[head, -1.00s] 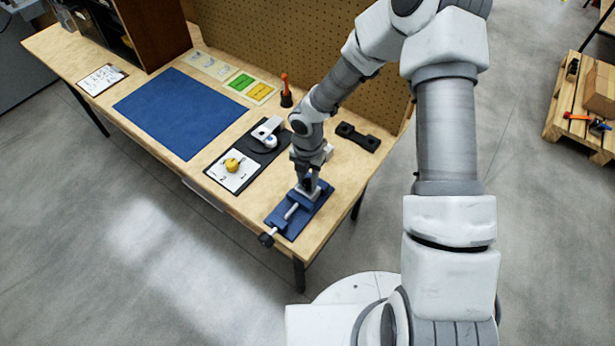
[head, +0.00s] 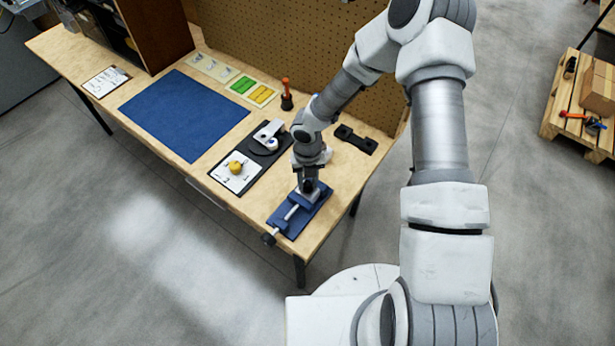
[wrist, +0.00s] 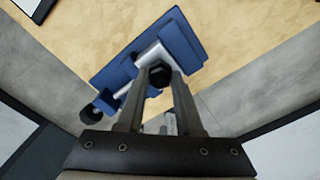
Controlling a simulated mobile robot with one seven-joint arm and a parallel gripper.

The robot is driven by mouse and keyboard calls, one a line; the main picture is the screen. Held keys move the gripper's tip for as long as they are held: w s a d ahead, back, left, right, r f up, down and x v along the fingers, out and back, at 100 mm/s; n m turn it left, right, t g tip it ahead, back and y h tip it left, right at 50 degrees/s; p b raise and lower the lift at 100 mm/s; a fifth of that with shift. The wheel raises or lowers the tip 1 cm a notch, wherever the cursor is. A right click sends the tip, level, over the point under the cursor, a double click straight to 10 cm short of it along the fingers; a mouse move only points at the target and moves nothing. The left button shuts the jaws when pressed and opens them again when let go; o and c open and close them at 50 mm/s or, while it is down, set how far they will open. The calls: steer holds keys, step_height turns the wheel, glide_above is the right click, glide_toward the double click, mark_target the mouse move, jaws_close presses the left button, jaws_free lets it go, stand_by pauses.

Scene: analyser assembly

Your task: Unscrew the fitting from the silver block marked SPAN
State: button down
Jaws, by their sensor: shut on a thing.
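The silver block (wrist: 150,53) sits in the jaws of a blue vise (wrist: 183,38) at the near right end of the bench. The vise also shows in the head view (head: 285,225). A dark fitting (wrist: 159,76) with a hexagonal look stands on the block. My gripper (wrist: 160,86) points down over the block, its two fingers on either side of the fitting and shut on it. In the head view my gripper (head: 308,187) hides most of the block and the fitting. No SPAN marking can be read.
Left of the vise lie a white card with a yellow knob (head: 235,166) and a black mat with a white device (head: 268,132). A black bracket (head: 356,139) lies behind the arm. An orange-handled tool (head: 286,95) stands near the pegboard. The blue mat (head: 185,113) is clear.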

steer(key=shift+n, duration=0.4)
steer(key=shift+r+n+p, duration=0.15)
steer(key=shift+n+p, duration=0.25)
steer(key=shift+p, duration=0.05)
steer(key=shift+n+p, duration=0.8)
steer(key=shift+n, duration=0.9)
jaws_free()
